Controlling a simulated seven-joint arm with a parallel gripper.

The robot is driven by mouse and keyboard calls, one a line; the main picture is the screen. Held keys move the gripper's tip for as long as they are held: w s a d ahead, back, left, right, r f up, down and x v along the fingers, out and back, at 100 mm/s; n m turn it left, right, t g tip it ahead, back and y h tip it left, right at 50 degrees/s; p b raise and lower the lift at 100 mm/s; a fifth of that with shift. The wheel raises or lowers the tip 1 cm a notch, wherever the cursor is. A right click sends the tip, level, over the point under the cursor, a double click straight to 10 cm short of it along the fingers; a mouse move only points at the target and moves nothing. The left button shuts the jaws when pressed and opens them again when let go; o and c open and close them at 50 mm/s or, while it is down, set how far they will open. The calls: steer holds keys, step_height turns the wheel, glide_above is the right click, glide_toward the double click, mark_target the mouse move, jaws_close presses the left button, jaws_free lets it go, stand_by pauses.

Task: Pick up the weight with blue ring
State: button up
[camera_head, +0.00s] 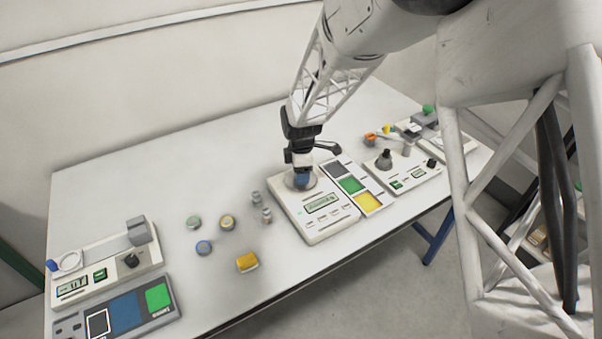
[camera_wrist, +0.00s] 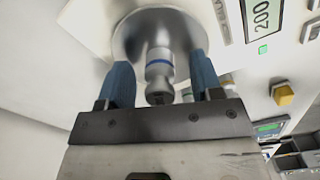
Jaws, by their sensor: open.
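The weight with blue ring (camera_wrist: 159,62) is a silver knobbed cylinder with a blue band. In the wrist view it stands on the round metal pan (camera_wrist: 122,43) of a white scale, whose display reads 200. My gripper (camera_wrist: 160,74) is open, with one blue finger pad on each side of the weight. I cannot tell whether either pad touches it. In the head view my gripper (camera_head: 302,181) is down over the pan of the white scale (camera_head: 312,229), and the weight is hidden behind it.
Two small silver weights (camera_head: 255,198) stand left of the scale. A colour panel (camera_head: 336,168) adjoins the scale on the right, with another device (camera_head: 402,168) beyond. A balance (camera_head: 108,265) stands far left.

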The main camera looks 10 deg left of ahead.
stand_by(0.5)
jaws_close()
steer(key=shift+r, duration=0.15)
steer(key=shift+r, duration=0.4)
step_height(320, 180, up, 3)
steer(key=shift+s+d+f, duration=0.1)
steer(key=shift+s+f, duration=0.05)
steer(key=s+d, duration=0.2)
steer(key=s, duration=0.2)
steer(key=s+d, duration=0.3)
steer(key=s, duration=0.2)
steer(key=s+d+r, duration=0.1)
steer(key=s+d, duration=0.1)
steer(key=s, duration=0.2)
steer(key=shift+s+d+r, duration=0.1)
steer(key=shift+s+d, duration=0.2)
steer(key=shift+s, duration=0.05)
